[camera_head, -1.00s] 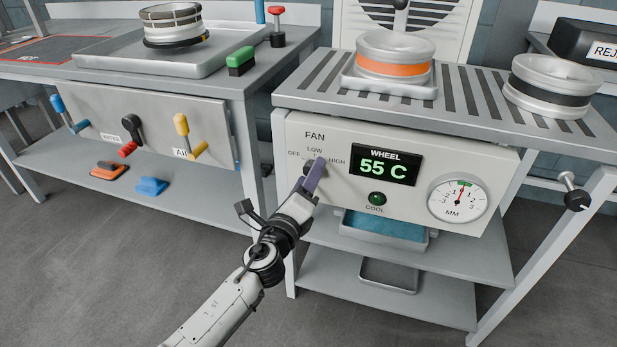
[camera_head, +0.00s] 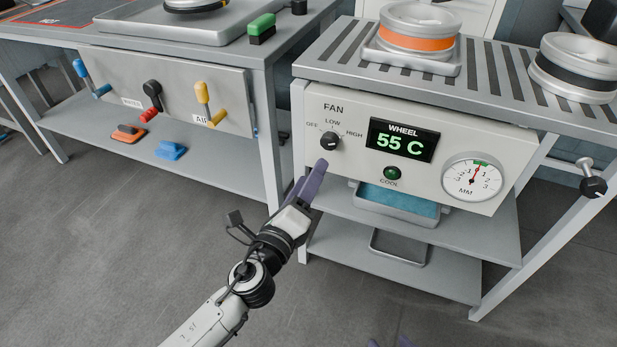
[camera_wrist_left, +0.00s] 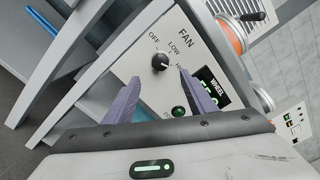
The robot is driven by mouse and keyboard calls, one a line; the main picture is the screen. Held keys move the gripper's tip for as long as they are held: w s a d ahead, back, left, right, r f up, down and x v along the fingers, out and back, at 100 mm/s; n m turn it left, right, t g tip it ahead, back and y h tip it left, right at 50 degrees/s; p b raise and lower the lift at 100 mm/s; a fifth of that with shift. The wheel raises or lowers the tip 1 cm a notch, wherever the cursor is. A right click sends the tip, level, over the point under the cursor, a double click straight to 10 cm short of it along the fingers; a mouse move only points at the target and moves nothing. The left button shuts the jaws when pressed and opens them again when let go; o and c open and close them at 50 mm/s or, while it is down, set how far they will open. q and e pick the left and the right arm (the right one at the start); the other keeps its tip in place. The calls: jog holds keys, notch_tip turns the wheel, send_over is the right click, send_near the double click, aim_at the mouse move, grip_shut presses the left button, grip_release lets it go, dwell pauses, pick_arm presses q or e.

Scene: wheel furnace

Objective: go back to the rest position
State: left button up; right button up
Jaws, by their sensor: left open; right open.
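My left gripper (camera_head: 311,180) is just below and in front of the black fan knob (camera_head: 330,141) in the head view, apart from it. In the left wrist view my left gripper (camera_wrist_left: 158,77) has its two purple fingers spread with nothing between them. The knob (camera_wrist_left: 160,62) shows beyond the fingertips, clear of both. Its exact pointer setting is too small to tell. My right gripper (camera_head: 390,342) shows only as two separated purple fingertips at the bottom edge of the head view, over the floor; the rest is out of frame.
The fan panel (camera_head: 350,115) has a display (camera_head: 403,140) reading 55 C, a green COOL button (camera_head: 392,173) and a MM dial (camera_head: 472,180). An orange-banded wheel (camera_head: 418,32) stands on the slatted table above. The lower shelf (camera_head: 400,255) is near my left arm. Floor (camera_head: 120,250) at left is clear.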

dwell(0.4)
pick_arm(q)
jog(key=s+a+f+n+g+y, duration=0.3)
jog(key=s+a+f+n+y, duration=0.15)
jog(key=a+n, duration=0.35)
jog(key=s+a+f+n+g+y, duration=0.25)
jog(key=s+a+n, duration=0.25)
jog(key=a+n, duration=0.3)
jog(key=s+a+f+n+g+h, duration=0.1)
jog(key=s+f+n+g, duration=0.3)
jog(key=s, duration=0.7)
jog(key=s+a+f+n+g+h, duration=0.15)
jog(key=s+n+g, duration=0.35)
jog(key=s, duration=0.7)
jog(key=w+d+f+n+t+h, duration=0.1)
jog(key=w+d+f+t+h, duration=0.1)
jog(key=w+d+f+t, duration=0.4)
notch_tip(320, 180, up, 10)
jog(key=p, duration=1.4)
jog(key=shift+s, duration=0.4)
pick_arm(e)
notch_tip(320, 180, up, 9)
jog(key=d, duration=0.1)
jog(key=shift+s+f+g+h, duration=0.15)
jog(key=shift+s+g+h, duration=0.05)
jog(key=shift+g+h, duration=0.1)
